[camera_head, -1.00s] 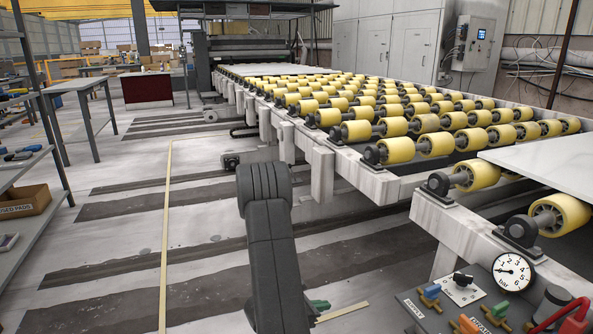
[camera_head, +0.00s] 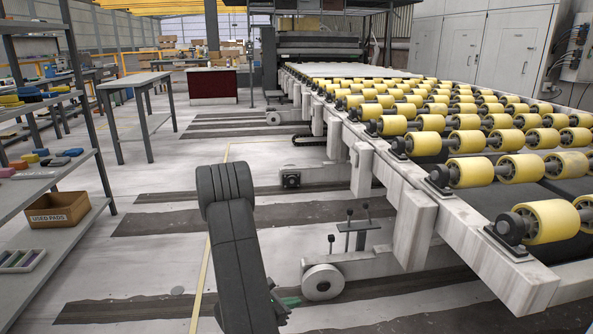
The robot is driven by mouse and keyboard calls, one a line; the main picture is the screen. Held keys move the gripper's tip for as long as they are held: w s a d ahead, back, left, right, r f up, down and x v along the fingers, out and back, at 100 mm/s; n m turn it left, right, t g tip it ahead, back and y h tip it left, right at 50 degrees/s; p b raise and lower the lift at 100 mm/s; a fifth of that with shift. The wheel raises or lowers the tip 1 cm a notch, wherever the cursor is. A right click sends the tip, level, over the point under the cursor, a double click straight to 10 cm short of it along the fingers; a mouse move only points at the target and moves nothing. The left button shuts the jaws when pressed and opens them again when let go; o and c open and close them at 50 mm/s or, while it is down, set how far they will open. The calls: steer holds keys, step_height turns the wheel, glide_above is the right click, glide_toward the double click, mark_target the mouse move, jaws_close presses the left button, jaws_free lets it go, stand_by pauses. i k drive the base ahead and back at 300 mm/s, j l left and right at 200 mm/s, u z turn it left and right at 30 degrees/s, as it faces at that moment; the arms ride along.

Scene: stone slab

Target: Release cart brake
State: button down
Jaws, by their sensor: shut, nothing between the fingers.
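A low white carriage (camera_head: 375,264) with a pale round wheel (camera_head: 322,282) stands at floor level beside the roller table in the head view. Several thin levers with black knobs (camera_head: 349,214) rise from a small green-grey plate (camera_head: 357,227) above it. I cannot tell which lever is the cart brake. My dark arm fills the lower middle of the view, left of the wheel. My gripper (camera_head: 287,300) shows only as a small dark and green piece past the arm's right edge, shut and empty. It appears apart from the levers.
The roller table (camera_head: 425,215) with yellow rollers runs along the right. Shelves with a used pads box (camera_head: 58,210) stand at left, and a grey table (camera_head: 135,82) stands farther back. The floor between is mostly clear, with dark strips and a yellow line.

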mark_target(365, 205)
steer(key=i+z, duration=0.2)
steer(key=i, duration=0.35)
steer(key=i+j+z, duration=0.15)
steer(key=i, duration=0.4)
steer(key=i+j+z, duration=0.2)
steer(key=i, duration=0.35)
steer(key=i+j+z, duration=0.4)
steer(key=i+j, duration=0.05)
steer(key=i, duration=0.1)
